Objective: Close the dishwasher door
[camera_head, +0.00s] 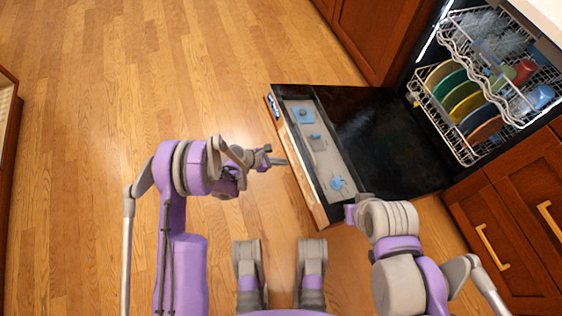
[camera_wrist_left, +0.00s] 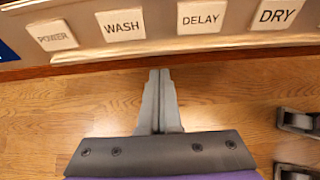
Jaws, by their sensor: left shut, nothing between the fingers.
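The dishwasher door (camera_head: 385,135) is open and lies folded down flat, with its outer end toward me. My left gripper (camera_head: 280,162) is shut and empty, just left of the door's outer edge. In the left wrist view its closed fingers (camera_wrist_left: 158,85) point at the door edge, below the WASH and DELAY buttons; I cannot tell if they touch. My right arm's end is at the door's near corner, and its fingers are hidden.
The dishwasher's racks (camera_head: 480,110) hold several coloured plates, cups and glasses inside the bay. Wooden cabinets (camera_head: 515,205) with brass handles flank it. The wood floor (camera_head: 200,60) to the left of the door is clear.

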